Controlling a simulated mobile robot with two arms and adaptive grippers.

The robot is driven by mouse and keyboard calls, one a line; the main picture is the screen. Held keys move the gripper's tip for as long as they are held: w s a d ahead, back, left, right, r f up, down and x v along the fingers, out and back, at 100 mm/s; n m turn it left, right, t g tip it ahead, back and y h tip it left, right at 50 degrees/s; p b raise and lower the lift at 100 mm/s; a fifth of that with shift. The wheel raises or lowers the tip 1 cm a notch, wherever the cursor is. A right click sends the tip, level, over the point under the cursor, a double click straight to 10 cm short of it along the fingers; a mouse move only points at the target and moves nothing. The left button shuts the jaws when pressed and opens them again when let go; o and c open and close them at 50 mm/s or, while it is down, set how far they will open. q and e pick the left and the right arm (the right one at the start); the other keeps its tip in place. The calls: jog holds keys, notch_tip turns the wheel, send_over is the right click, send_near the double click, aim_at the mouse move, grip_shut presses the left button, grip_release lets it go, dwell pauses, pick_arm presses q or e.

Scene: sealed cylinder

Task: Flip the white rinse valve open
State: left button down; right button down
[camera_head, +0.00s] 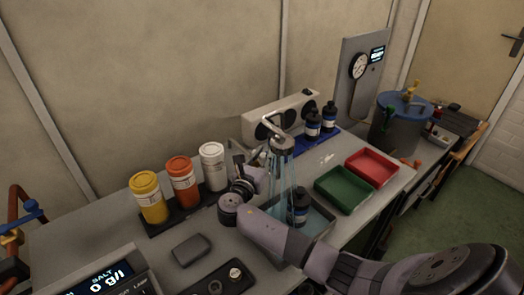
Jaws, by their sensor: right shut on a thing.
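My right gripper (240,162) is by the left side of the rinse station, behind the sink. Its dark fingers point up and away and are shut, apparently on the white rinse valve; the fingers hide the valve, so its position does not show. A spray head (283,145) hangs from a pale pipe over the sink (322,222). Pale blue streams of water (284,178) fall from it. A dark bottle (300,207) stands in the sink near the streams. My left gripper is out of view.
Yellow (148,197), orange (182,181) and white (213,166) jars stand left of my gripper. Green (343,190) and red (372,167) trays lie right of the sink. Two dark bottles (329,116) stand on a blue mat behind. A blue-lidded drum (392,133) is at right.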

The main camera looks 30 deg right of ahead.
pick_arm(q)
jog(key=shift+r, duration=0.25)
pick_arm(e)
jog(key=c, duration=1.4)
grip_release()
jog(key=shift+o, duration=0.2)
